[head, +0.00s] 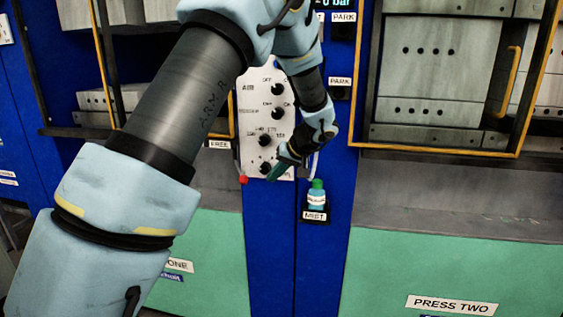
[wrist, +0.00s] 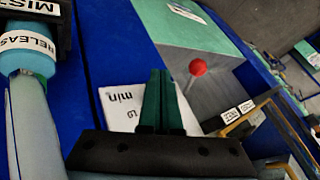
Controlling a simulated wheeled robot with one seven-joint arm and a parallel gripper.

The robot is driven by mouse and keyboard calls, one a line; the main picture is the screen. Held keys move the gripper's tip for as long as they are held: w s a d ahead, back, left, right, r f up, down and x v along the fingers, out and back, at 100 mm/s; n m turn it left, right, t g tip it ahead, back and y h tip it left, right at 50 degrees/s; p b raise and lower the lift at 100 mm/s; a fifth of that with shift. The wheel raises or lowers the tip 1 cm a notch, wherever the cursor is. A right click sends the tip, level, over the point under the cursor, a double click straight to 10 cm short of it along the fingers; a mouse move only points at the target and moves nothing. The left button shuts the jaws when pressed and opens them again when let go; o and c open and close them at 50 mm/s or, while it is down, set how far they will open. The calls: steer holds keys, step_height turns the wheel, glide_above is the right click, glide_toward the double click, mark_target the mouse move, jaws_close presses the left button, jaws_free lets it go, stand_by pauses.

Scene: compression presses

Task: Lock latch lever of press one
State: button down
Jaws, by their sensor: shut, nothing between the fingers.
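The lever with a red knob (head: 243,180) hangs low on press one, at the left edge of the white control panel and near a FREE label (head: 219,144). Its red knob also shows in the wrist view (wrist: 198,67), beyond my fingertips and to their right. My gripper (head: 277,172) is shut and empty, in front of the panel's lower end, to the right of the red knob and apart from it. In the wrist view its two green fingers (wrist: 162,100) lie together. My arm hides much of press one's front.
The white control panel (head: 254,95) with several black knobs is close behind my gripper. A blue bottle with a green cap (head: 317,195) stands in the MIST holder just to the right. Press two's yellow-framed door (head: 440,153) is further right.

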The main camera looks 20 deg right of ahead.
steer(key=shift+w+a+f+p, duration=0.2)
steer(key=shift+w+a+p, duration=0.2)
steer(key=shift+a, duration=0.35)
steer(key=shift+w+a+f+p, duration=0.15)
steer(key=shift+w+a+p, duration=0.3)
steer(key=shift+a, duration=0.35)
steer(key=shift+w+a+f+p, duration=0.2)
steer(key=shift+w+a+p, duration=0.2)
steer(key=shift+a, duration=0.35)
